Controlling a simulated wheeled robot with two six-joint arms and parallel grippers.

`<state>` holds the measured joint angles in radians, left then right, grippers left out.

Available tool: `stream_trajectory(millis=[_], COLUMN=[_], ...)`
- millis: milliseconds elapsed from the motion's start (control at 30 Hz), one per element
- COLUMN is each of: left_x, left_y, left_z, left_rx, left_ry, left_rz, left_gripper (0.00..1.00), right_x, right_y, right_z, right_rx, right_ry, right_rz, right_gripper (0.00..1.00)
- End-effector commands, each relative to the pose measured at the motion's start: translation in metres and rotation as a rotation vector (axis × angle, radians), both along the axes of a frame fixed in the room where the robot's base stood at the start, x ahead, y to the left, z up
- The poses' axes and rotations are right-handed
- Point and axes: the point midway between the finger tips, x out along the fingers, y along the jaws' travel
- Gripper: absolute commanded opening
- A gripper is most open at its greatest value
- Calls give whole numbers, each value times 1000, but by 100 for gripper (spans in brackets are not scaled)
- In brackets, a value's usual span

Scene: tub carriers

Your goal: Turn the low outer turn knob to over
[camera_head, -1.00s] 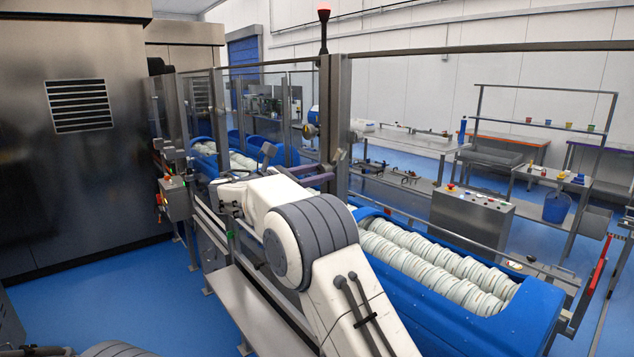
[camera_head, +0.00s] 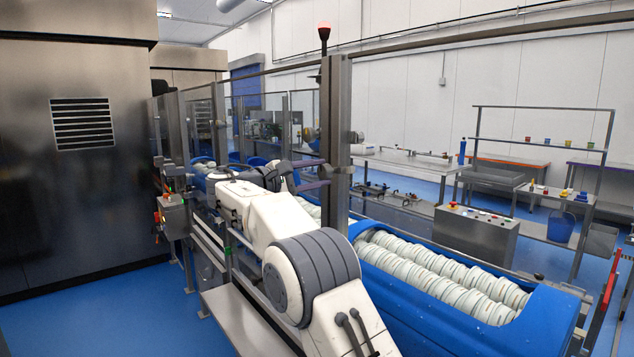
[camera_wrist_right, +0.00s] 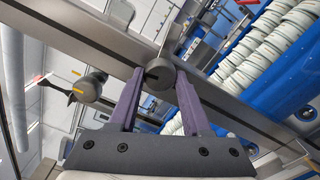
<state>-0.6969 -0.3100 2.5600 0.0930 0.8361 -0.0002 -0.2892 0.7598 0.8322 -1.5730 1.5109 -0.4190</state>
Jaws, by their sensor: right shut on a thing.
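A grey round turn knob (camera_wrist_right: 159,75) sits on the metal post (camera_wrist_right: 110,45). My right gripper (camera_wrist_right: 158,82) has its two purple fingers on either side of this knob and is shut on it. A second grey knob (camera_wrist_right: 88,88) with a yellow mark is to the left in the right wrist view, apart from the fingers. In the head view my right gripper (camera_head: 326,173) reaches the post (camera_head: 335,140) from the left. The held knob's pointer setting is not clear. My left gripper is not in view.
A blue tub carrier (camera_head: 450,300) with rows of white tubs runs along the right behind the rail. A steel cabinet (camera_head: 80,130) stands at the left, with a control box (camera_head: 172,215) beside it. Blue floor (camera_head: 90,310) is free at the lower left.

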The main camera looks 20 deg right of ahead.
Motion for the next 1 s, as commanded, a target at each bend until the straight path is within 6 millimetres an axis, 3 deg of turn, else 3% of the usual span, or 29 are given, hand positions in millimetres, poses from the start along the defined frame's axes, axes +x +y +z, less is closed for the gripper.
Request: stream_trajectory(millis=[333, 933, 967, 1000], left_x=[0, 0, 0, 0], left_y=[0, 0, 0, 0], left_z=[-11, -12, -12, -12], left_rx=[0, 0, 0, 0], left_ry=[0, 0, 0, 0], left_rz=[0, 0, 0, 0], left_gripper=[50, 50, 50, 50], right_x=[-1, -1, -1, -1], right_y=[0, 0, 0, 0], right_z=[-1, -1, -1, -1], right_rx=[57, 70, 70, 70], right_ry=[-151, -183, -182, -182], right_rz=[-3, -5, -5, -5], right_gripper=[0, 0, 60, 75])
